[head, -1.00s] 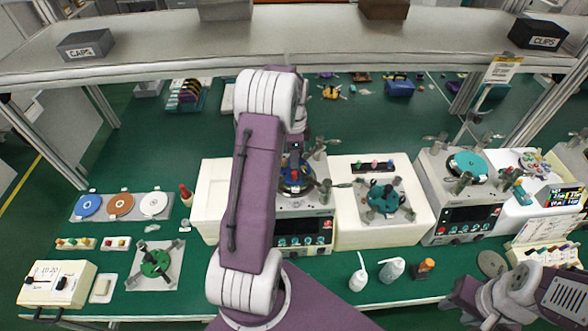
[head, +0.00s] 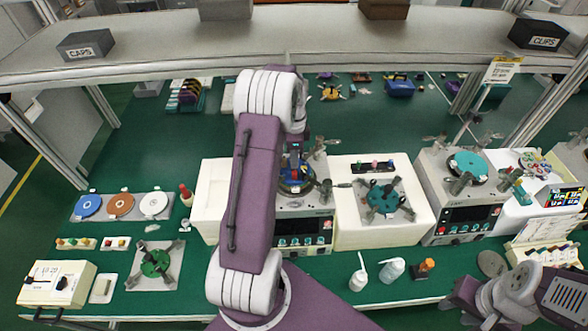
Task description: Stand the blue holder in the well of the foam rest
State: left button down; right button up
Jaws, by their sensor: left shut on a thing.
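The blue holder (head: 289,187) is a round blue piece with an orange-brown part, at the top of the lapping machine left of centre. My left arm hides much of it. My left gripper (head: 296,158) is just above the holder, at its upright red and blue middle, and is shut on it. Whether the holder touches the machine is hidden.
A pale block with a teal holder (head: 383,199) stands right of the machine, then a second machine (head: 455,215). A green holder (head: 155,264) sits on a grey plate at left. White bottles (head: 391,271) stand in front. A shelf (head: 330,40) spans the back.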

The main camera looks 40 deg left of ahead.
pick_arm(q)
notch_tip(320, 180, up, 5)
jog(key=p, duration=0.4)
jog(key=shift+f, duration=0.2)
jog(key=s+d+r+p, duration=0.3)
jog(key=d+r, duration=0.3)
jog(key=d, duration=0.5)
jog(key=shift+d+r, duration=0.15)
jog(key=shift+r, duration=0.1)
